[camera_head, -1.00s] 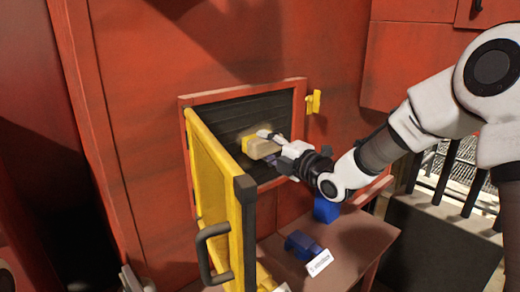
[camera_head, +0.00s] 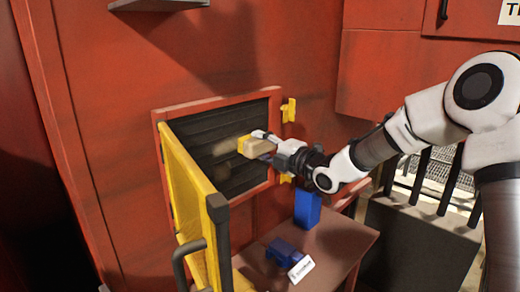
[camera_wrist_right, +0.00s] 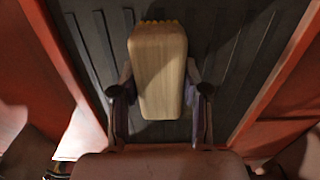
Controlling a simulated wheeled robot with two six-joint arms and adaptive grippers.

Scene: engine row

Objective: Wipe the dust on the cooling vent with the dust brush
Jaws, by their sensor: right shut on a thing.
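The cooling vent (camera_head: 250,108) is a dark slatted panel in a red frame on the red wall. A tan dust patch (camera_head: 204,150) shows on its slats, left of the brush. The dust brush (camera_head: 257,147) has a pale wooden block and yellow bristles that face the vent. My right gripper (camera_head: 264,146) is shut on the block and holds it in front of the vent's right half. Bristle contact with the slats cannot be made out. In the wrist view the block (camera_wrist_right: 158,75) sits between both fingers, with the slats behind. My left gripper is not in view.
A yellow door (camera_head: 190,205) with a dark handle (camera_head: 186,258) stands open at the vent's left. A brown table (camera_head: 340,243) below bears a blue box (camera_head: 307,208), another blue object (camera_head: 284,252) and a white label (camera_head: 301,268). Dark railings stand at the right.

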